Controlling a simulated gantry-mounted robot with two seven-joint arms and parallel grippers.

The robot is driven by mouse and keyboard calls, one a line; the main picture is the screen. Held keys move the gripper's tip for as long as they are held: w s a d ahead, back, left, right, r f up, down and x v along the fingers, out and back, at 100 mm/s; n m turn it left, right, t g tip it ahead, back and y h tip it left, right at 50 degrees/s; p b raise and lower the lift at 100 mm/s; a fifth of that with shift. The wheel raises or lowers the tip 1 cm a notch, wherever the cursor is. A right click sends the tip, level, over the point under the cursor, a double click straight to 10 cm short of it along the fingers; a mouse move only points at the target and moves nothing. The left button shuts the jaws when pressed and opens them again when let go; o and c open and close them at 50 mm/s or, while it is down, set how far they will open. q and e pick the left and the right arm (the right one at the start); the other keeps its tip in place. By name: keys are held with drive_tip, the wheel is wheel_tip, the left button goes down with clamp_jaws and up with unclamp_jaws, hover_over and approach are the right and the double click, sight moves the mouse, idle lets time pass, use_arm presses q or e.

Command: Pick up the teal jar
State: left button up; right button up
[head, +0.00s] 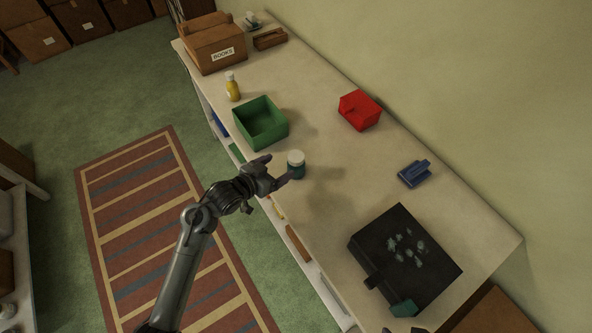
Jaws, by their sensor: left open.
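The teal jar (296,167) with a white lid stands upright on the pale workbench top (330,215), close to its left edge. My left gripper (278,170) is open just left of the jar. One finger reaches toward the jar's upper left side and the other toward its lower left side. I cannot tell whether either finger touches the jar. My right gripper is not clearly in view.
A green open box (260,123) stands behind the jar, with a yellow bottle (232,87) and a "BOOKS" carton (214,45) farther back. A red box (360,110), a blue vise-like item (414,173) and a black case (404,258) lie right. Bench space right of the jar is clear.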

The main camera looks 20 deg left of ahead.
sight(294, 158)
use_arm(q)
drive_tip(key=x, duration=0.4)
drive_tip(key=shift+w+d+r, duration=0.1)
drive_tip(key=shift+w+r, duration=0.05)
drive_tip(key=shift+w, duration=0.15)
drive_tip(key=shift+d+p+x, duration=0.15)
drive_tip(key=shift+p+x, duration=0.05)
drive_tip(key=shift+x, duration=1.05)
drive_tip(key=shift+d+p+x, duration=0.15)
drive_tip(key=shift+p+x, duration=0.05)
drive_tip(key=shift+x, duration=1.1)
drive_tip(key=shift+w+d, duration=0.1)
drive_tip(key=shift+w, duration=0.25)
drive_tip(key=c, duration=1)
drive_tip(key=shift+c, duration=0.2)
